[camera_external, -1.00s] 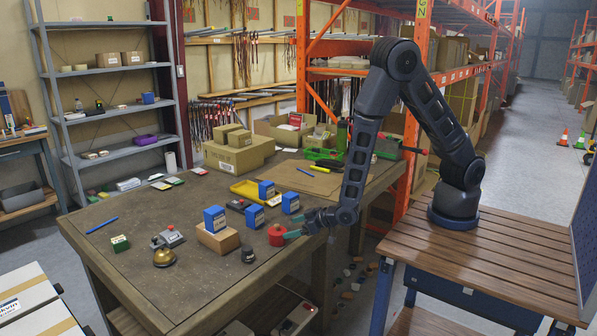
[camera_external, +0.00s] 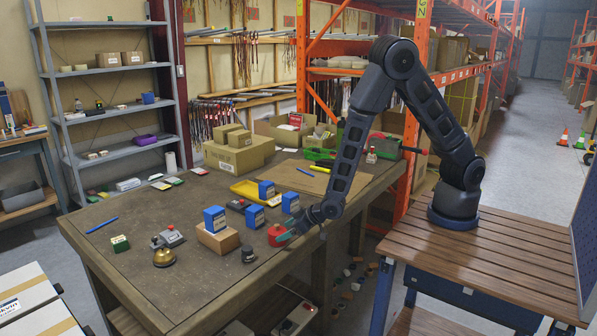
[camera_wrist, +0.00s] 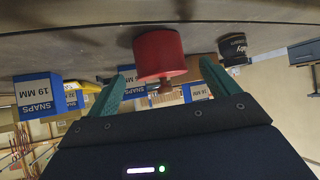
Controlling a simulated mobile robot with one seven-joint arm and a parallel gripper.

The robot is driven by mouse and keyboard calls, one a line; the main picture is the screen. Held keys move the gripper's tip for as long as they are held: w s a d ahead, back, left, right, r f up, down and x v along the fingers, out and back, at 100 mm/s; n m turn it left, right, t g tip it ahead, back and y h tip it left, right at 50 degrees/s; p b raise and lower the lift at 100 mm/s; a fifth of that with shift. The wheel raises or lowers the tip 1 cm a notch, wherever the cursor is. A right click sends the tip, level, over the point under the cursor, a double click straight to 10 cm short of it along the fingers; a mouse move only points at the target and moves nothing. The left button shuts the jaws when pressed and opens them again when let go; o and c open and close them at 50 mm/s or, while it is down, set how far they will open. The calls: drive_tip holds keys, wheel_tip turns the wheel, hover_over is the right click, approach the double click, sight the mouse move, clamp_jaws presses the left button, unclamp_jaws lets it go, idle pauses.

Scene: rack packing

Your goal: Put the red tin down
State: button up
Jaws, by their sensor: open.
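The red tin (camera_external: 277,236) stands upright on the workbench (camera_external: 190,290), near its right front edge. In the wrist view, which is upside down, the tin (camera_wrist: 160,55) shows a small knob on its top. My gripper (camera_external: 287,237) is at the tin, reaching from the right. In the wrist view its two teal fingers (camera_wrist: 163,74) are spread, one on each side of the tin, with visible gaps. The tin's base meets the bench surface.
A dark-capped jar (camera_external: 248,254) stands just left of the tin. A blue box on a wooden block (camera_external: 218,240) is farther left. More blue boxes (camera_external: 290,203) stand behind the tin. A brass bell (camera_external: 163,257) is at the left. Bare bench lies in front.

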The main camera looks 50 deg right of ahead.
sight(282, 232)
drive_tip(key=shift+x, duration=2.55)
drive_tip(key=shift+s+f, duration=0.1)
clamp_jaws()
